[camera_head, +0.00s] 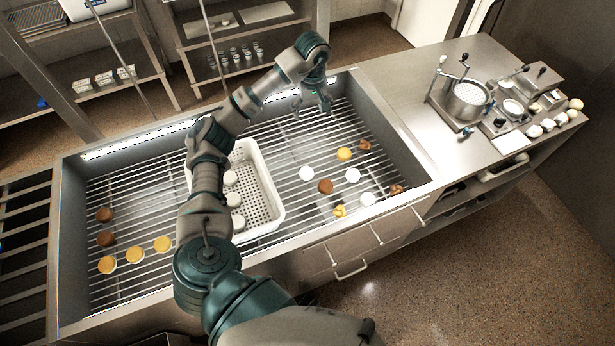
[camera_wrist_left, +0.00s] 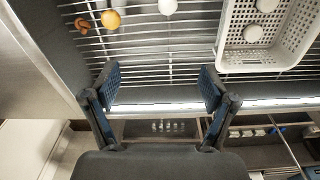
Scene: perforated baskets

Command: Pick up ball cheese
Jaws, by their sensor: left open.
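Several round cheeses lie on the slatted rack of the steel sink. They include white ones (camera_head: 306,173) (camera_head: 352,174) (camera_head: 367,198), an orange-yellow one (camera_head: 344,154) and a brown one (camera_head: 325,186). I cannot tell which is the ball cheese. In the left wrist view, the orange-yellow one (camera_wrist_left: 110,19) and a white one (camera_wrist_left: 167,6) show at the top. My left gripper (camera_head: 312,104) is open and empty over the sink's far edge, apart from the cheeses; its two fingers also show in the left wrist view (camera_wrist_left: 159,88). My right gripper is not in view.
A white perforated basket (camera_head: 268,184) holding several white cheeses stands mid-sink, partly hidden by my left arm. Brown and yellow rounds (camera_head: 107,264) lie at the left. A yellow lump (camera_head: 339,210) lies near the front edge. A pot (camera_head: 467,99) stands on the right counter.

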